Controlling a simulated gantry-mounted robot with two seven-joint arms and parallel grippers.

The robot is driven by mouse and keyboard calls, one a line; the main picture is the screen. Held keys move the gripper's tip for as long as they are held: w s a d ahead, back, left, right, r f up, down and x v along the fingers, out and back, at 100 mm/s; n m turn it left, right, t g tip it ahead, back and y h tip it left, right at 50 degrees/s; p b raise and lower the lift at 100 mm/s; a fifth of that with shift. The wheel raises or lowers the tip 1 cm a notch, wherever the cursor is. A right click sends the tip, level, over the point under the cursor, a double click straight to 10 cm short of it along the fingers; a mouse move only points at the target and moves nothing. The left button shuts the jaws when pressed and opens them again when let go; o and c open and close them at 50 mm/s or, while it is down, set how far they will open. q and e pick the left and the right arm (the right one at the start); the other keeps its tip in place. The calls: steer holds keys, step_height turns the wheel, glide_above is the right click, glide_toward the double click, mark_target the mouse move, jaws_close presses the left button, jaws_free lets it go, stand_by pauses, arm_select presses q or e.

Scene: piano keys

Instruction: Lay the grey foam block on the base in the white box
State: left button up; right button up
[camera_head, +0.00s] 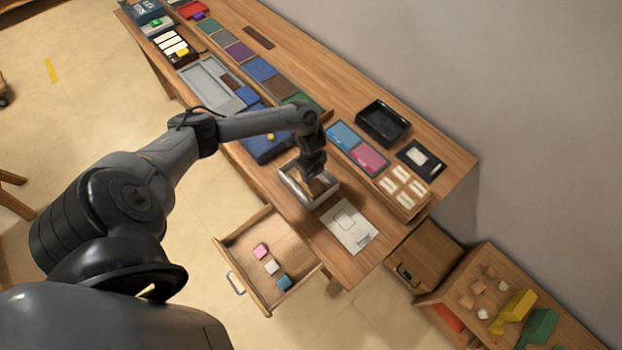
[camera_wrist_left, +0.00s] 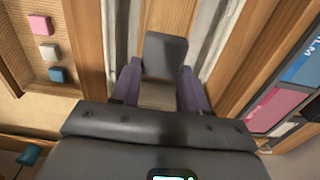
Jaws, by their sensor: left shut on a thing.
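The white box (camera_head: 293,191) is an open tray near the table's front edge; in the head view it looks greyish and shiny. In the left wrist view its pale walls (camera_wrist_left: 119,40) run along both sides of a wood-coloured base (camera_wrist_left: 168,14). My left gripper (camera_head: 314,178) points down at the box. In the left wrist view its purple fingers (camera_wrist_left: 160,88) are shut on the grey foam block (camera_wrist_left: 165,55), which is over the base. I cannot tell whether the block touches the base. The block is hidden by the arm in the head view.
An open drawer (camera_head: 240,245) below the table holds pink, white and blue blocks. A white sheet (camera_head: 348,227) lies right of the box. Behind are coloured panels (camera_head: 368,158), a black tray (camera_head: 383,122) and a board with white pieces (camera_head: 401,190). A blue tray lies left.

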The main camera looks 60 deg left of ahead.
arm_select(q)
steer(key=shift+f, duration=2.05)
steer(key=shift+a, duration=0.1)
steer(key=shift+f+b, duration=0.15)
steer(key=shift+b, duration=0.15)
steer(key=o, duration=1)
